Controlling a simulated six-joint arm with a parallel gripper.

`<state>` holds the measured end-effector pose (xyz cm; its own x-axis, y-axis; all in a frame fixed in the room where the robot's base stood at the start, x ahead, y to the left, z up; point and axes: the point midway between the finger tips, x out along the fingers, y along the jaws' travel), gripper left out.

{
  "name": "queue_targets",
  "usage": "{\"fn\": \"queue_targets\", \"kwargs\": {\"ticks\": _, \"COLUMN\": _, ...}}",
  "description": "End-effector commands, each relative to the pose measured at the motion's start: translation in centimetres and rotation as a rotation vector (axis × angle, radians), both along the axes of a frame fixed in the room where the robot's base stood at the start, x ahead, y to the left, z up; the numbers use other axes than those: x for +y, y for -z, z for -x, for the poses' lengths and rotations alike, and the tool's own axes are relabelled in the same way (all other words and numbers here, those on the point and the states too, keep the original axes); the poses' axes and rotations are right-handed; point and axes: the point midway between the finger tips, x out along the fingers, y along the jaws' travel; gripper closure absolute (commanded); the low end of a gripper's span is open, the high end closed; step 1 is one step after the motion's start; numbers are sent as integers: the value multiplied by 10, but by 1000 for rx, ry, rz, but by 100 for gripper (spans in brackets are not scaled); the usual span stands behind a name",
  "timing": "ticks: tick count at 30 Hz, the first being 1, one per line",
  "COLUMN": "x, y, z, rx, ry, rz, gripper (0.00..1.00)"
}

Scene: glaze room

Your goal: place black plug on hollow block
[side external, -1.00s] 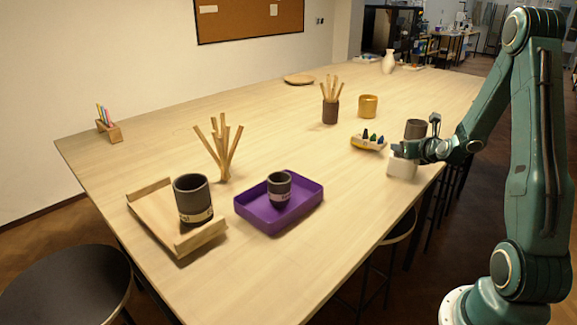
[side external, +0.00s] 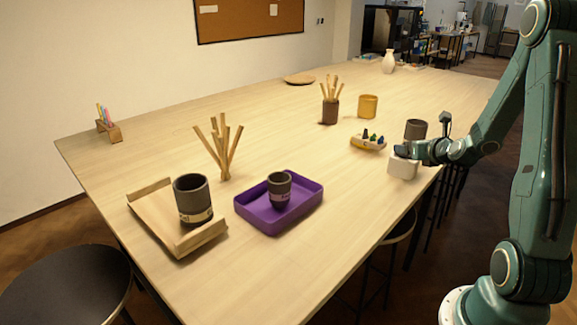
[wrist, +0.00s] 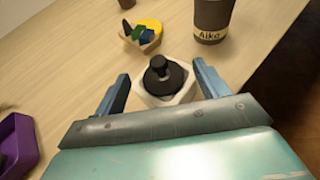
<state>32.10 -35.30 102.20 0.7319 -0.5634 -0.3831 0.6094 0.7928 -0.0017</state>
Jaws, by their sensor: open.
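The hollow block is a small white block (wrist: 172,97) near the right edge of the table, also seen in the side view (side external: 402,169). The black plug (wrist: 163,76), a dark disc with a knob, sits upright on top of the block in the wrist view. Whether part of it is down in the hollow cannot be seen. My gripper (wrist: 161,74) is open, with one finger on each side of the plug and a visible gap to both. In the side view, my gripper (side external: 404,152) is just above the block and hides the plug.
A dark cup labelled "Aiko" (wrist: 212,18) stands close behind the block to the right. A small holder with coloured pieces (side external: 368,144) is behind it to the left. A purple tray (side external: 252,217) with a cup is farther left. Bare table lies between.

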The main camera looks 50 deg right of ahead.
Motion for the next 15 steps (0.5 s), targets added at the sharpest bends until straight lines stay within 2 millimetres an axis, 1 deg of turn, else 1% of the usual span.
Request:
{"fn": "queue_targets", "kwargs": {"ticks": 1, "x": 4, "y": -3, "z": 6, "rx": 0, "ry": 2, "rz": 1, "gripper": 27}}
{"fn": "queue_targets", "kwargs": {"ticks": 6, "x": 14, "y": -10, "z": 18, "rx": 0, "ry": 1, "rz": 0, "gripper": 27}}
{"fn": "queue_targets", "kwargs": {"ticks": 10, "x": 18, "y": -12, "z": 23, "rx": 1, "ry": 1, "rz": 1, "gripper": 27}}
{"fn": "queue_targets", "kwargs": {"ticks": 15, "x": 20, "y": -13, "z": 25, "rx": 0, "ry": 0, "rz": 0, "gripper": 27}}
